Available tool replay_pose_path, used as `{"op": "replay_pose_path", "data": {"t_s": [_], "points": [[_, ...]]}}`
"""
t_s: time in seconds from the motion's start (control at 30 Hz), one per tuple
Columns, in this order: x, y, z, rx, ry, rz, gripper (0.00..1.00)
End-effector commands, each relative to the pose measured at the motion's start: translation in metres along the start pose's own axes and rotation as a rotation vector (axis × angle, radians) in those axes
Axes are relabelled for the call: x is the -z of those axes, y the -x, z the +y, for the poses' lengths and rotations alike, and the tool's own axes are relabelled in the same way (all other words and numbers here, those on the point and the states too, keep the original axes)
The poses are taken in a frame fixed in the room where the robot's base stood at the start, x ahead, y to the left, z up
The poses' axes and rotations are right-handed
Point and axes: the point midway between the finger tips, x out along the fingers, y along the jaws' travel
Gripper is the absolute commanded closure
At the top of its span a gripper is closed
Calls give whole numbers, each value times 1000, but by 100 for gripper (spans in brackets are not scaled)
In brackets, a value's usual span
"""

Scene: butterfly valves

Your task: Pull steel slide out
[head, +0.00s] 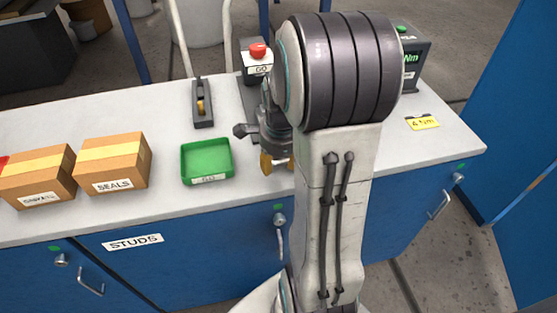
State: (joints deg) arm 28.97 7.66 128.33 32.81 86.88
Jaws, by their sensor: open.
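A grey metal fixture (273,122) stands on the bench just left of my arm, and its right side is hidden behind the arm. A dark grey steel piece with a wide head, seemingly the steel slide (241,130), sticks out from its left side. A brass-coloured piece (266,163) sticks out at its front. My arm's upright link and large dark joint fill the middle of the view. My gripper cannot be made out; nothing is visibly touching the steel piece.
Cardboard boxes (112,163) are farther left. A display unit (414,58) and yellow tag (422,122) are at right. Blue cabinets (180,272) are below.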

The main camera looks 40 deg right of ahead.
Motion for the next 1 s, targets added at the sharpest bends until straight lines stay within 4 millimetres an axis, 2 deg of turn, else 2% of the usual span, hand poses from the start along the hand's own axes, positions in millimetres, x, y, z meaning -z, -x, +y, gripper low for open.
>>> {"op": "replay_pose_path", "data": {"t_s": [0.17, 0.27, 0.7, 1.0], "points": [[0, 3, -1, 3, 0, 0, 55], [0, 12, -1, 5, 0, 0, 55], [0, 83, -1, 6, 0, 0, 55], [0, 114, 0, 3, 0, 0, 55]]}}
